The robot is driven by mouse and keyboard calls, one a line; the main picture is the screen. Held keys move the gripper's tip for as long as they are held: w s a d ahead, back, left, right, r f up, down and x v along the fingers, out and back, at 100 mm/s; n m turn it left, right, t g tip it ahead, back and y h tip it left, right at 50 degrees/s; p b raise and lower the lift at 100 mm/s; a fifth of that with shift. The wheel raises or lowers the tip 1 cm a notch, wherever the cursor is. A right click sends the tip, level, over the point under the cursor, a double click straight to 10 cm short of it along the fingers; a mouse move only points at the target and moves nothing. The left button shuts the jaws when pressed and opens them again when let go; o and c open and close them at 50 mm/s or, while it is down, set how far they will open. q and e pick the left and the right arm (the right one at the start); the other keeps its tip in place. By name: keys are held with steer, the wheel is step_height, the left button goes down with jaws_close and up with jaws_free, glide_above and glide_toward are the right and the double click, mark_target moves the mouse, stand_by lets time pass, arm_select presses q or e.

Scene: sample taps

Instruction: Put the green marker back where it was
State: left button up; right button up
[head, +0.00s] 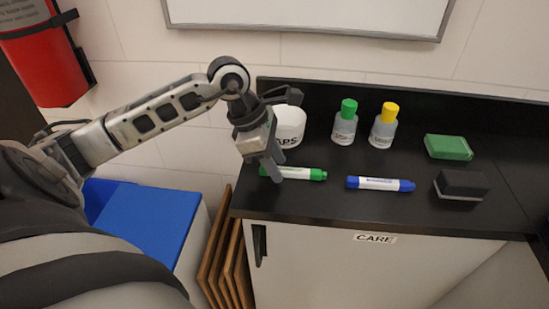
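The green marker (304,174), with a white label, lies on the black counter (330,217) near its left end. My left gripper (279,172) points down at the marker's left part, one finger in front of it and one behind. The fingers are slightly apart; whether they press on the marker is unclear. The front finger hides part of the marker. A blue marker (381,184) lies to its right, apart from it. My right gripper is not in view.
Behind the gripper stands a white tub (291,123), partly hidden, its lettering ending in "PS". Bottles with a green cap (345,123) and a yellow cap (384,127) stand at the back. A green block (448,147) and a dark eraser (461,186) are at right.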

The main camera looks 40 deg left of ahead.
arm_select(q)
steer(key=shift+r, duration=0.2)
steer(key=shift+a+r, duration=0.15)
steer(key=shift+r, duration=0.05)
steer(key=b+v, duration=0.1)
steer(key=v, duration=1)
steer(key=shift+r, duration=0.2)
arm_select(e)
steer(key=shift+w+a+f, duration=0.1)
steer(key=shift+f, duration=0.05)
arm_select(q)
steer(key=shift+s, duration=0.15)
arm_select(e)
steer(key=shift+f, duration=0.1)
